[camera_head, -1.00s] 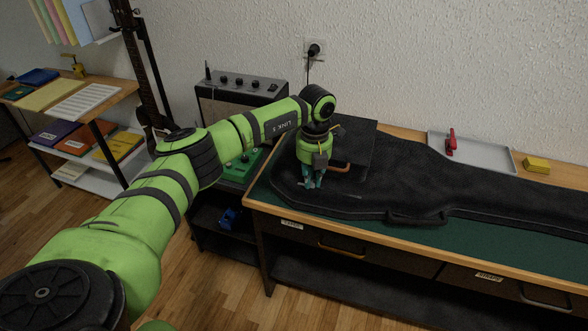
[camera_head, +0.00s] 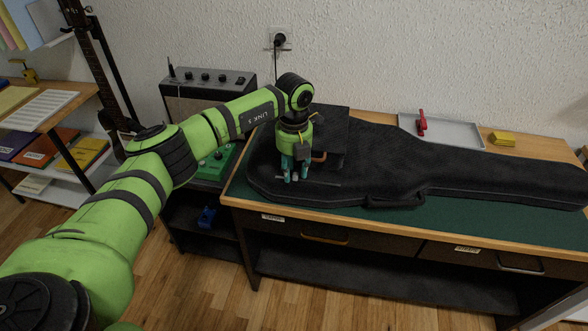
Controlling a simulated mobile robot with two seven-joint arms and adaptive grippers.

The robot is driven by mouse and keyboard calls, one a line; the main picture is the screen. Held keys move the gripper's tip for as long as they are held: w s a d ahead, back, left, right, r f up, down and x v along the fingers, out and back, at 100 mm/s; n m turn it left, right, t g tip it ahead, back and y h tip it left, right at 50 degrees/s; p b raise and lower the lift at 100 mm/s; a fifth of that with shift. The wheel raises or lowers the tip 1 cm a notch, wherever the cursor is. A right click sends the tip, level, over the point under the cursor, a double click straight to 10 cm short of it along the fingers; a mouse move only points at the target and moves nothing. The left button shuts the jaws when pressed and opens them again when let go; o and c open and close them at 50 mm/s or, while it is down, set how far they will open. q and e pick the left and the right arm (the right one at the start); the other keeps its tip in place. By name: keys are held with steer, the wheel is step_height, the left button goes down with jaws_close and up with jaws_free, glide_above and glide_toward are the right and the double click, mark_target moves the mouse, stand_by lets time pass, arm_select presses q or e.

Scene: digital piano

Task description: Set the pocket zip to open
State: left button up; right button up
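A long black instrument case (camera_head: 480,177) lies flat on the green-topped bench. A raised dark pocket (camera_head: 335,125) sits on its wide left end. A small brown-orange bar (camera_head: 320,157) shows at the pocket's front edge, just right of my gripper. My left gripper (camera_head: 295,177) points down over the case's left end, in front of the pocket. Its teal fingers look apart, with nothing visible between them. A thin pale line (camera_head: 325,183) runs right from beside the fingertips. I cannot make out the zip pull or whether the fingertips touch the case. My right gripper is out of view.
A grey tray (camera_head: 455,133) with a red clamp-like item (camera_head: 421,123) and a yellow block (camera_head: 502,138) lie behind the case. An amplifier (camera_head: 205,85) and green pedal (camera_head: 216,160) stand left of the bench. A bare green strip (camera_head: 470,215) runs along the bench front.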

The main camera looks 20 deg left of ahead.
mark_target(294, 174)
arm_select(q)
step_height(294, 174, up, 11)
steer(key=shift+r, duration=0.2)
